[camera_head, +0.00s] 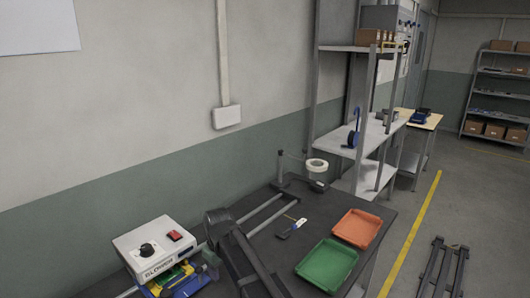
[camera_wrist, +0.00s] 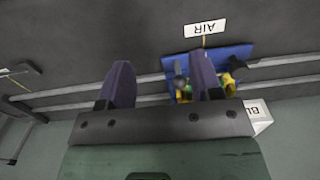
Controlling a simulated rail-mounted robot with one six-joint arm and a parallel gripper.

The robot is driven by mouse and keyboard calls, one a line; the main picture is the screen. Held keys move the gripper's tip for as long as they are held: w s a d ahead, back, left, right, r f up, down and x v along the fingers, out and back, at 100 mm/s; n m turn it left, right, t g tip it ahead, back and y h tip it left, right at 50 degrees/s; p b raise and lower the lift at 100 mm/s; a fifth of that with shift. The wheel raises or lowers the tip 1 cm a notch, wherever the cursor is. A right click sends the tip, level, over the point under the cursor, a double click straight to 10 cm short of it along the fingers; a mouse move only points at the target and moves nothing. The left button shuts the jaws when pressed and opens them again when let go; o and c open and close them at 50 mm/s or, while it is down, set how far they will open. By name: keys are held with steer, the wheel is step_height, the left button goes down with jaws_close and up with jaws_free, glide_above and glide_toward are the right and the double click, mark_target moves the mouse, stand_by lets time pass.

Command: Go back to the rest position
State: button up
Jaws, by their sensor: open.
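My gripper (camera_wrist: 162,78) shows in the wrist view with its two purple-grey fingers apart and nothing between their tips. It is above the dark bench top (camera_wrist: 90,35). A blue fixture (camera_wrist: 238,53) with yellow parts lies beyond the right finger, which partly hides it. In the head view, a dark link of my arm crosses the bench at bottom centre. The gripper's fingers cannot be made out clearly there. The blue and yellow fixture (camera_head: 185,284) sits at the bottom left, in front of a white control box.
The white control box (camera_head: 150,246) has a knob and a red switch. A green tray (camera_head: 326,268) and an orange tray (camera_head: 357,228) stand on the bench's right. A dark tool (camera_head: 291,229) lies left of them. A tape roll (camera_head: 317,165) and a grey shelf (camera_head: 350,127) stand behind.

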steer(key=s+d+m, duration=0.3)
steer(key=s+d, duration=0.2)
steer(key=d, duration=0.6)
steer(key=s+d+m, duration=0.3)
steer(key=s+d, duration=0.2)
steer(key=d, duration=0.6)
steer(key=s+d+m, duration=0.4)
steer(key=d, duration=0.7)
steer(key=shift+s, duration=0.4)
